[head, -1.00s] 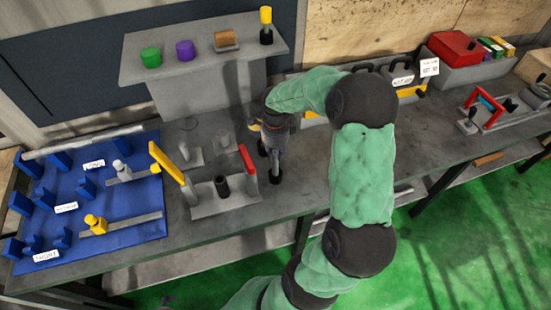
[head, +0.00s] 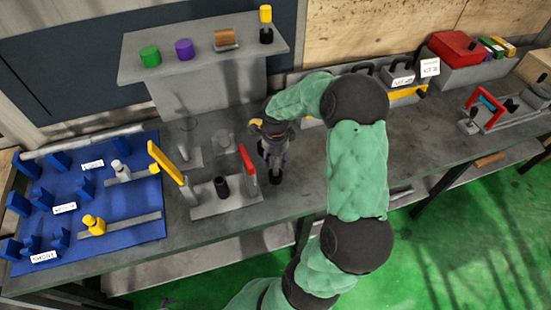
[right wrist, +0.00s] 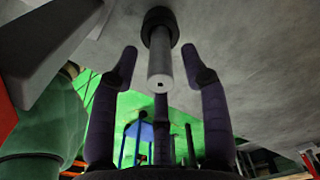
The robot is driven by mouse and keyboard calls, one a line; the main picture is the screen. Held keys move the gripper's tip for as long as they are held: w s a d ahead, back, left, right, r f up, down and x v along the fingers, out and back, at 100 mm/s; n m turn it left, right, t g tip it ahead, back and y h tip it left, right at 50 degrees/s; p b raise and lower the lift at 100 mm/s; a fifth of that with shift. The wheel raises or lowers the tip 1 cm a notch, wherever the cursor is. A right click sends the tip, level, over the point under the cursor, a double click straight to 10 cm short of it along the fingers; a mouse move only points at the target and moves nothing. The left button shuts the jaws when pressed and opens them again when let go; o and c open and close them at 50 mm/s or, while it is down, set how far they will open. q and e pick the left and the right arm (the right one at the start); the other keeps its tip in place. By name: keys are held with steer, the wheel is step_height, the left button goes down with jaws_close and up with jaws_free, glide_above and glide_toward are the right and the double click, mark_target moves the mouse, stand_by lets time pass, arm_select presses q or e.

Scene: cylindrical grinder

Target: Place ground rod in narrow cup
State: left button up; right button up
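My right gripper (head: 273,163) points down at the bench, just right of the red-armed fixture. In the right wrist view its fingers (right wrist: 162,70) are spread either side of a grey rod (right wrist: 160,62), with gaps between. The rod has a small dark hole in its near end and a black ring or cup (right wrist: 159,22) around its far end; I cannot tell which. The rod is hidden in the head view. A black cylinder (head: 222,186), possibly a cup, stands on the grey fixture (head: 207,208). My left gripper is out of view.
A yellow arm (head: 166,162) and a red arm (head: 248,160) rise from the fixture. Grey upright pieces (head: 222,142) stand behind it. A blue board (head: 120,185) with labelled holders is at left. A raised shelf (head: 200,67) holds coloured pieces.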

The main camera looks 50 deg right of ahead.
steer(key=shift+r, duration=0.15)
steer(key=shift+r, duration=0.4)
step_height(320, 180, up, 11)
steer(key=p, duration=0.2)
steer(key=shift+r, duration=0.15)
stand_by(1.1)
